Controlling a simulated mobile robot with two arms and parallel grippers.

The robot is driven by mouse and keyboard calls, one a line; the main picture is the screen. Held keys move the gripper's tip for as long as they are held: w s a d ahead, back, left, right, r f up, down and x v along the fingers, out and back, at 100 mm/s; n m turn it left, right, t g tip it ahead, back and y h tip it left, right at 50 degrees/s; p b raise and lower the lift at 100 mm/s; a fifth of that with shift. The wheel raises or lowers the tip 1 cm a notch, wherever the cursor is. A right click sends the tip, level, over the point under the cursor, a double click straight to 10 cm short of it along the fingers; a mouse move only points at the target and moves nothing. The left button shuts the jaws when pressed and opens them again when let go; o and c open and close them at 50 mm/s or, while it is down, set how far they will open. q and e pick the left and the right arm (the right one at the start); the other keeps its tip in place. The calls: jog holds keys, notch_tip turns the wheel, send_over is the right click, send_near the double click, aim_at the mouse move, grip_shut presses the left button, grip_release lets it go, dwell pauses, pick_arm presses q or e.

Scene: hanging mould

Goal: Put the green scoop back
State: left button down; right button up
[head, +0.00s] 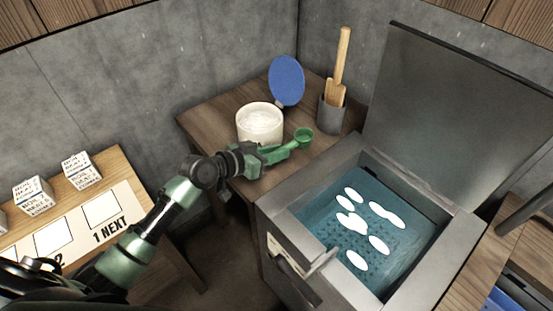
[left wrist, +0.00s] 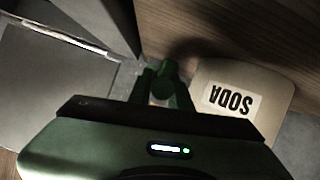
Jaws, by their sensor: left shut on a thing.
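The green scoop (head: 303,137) is held by my left gripper (head: 270,154), with its small round bowl pointing away to the right. The gripper is shut on its handle and sits just in front of a white tub (head: 260,134) on the wooden side table. The tub is open at the top and holds pale powder. The left wrist view shows a SODA label on the tub (left wrist: 232,100), close beside my fingers (left wrist: 163,88). The scoop's bowl is outside the tub. My right gripper is not in view.
A blue round lid (head: 287,81) stands up behind the tub. A grey cup (head: 331,115) holds a wooden paddle (head: 341,65). At right, an open grey vat (head: 377,160) holds teal liquid with white ovals. Small boxes (head: 82,170) stand on a left table (head: 122,165).

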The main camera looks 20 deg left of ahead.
aim_at(276, 166)
pick_arm(q)
notch_tip(276, 166, down, 3)
jog(key=shift+r, duration=0.1)
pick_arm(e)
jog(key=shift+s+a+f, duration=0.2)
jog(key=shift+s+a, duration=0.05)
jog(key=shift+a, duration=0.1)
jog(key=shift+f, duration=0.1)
pick_arm(q)
jog(key=shift+f+b, duration=0.2)
jog(key=shift+b, duration=0.15)
jog(key=c, duration=1.3)
grip_release()
jog(key=shift+r, duration=0.1)
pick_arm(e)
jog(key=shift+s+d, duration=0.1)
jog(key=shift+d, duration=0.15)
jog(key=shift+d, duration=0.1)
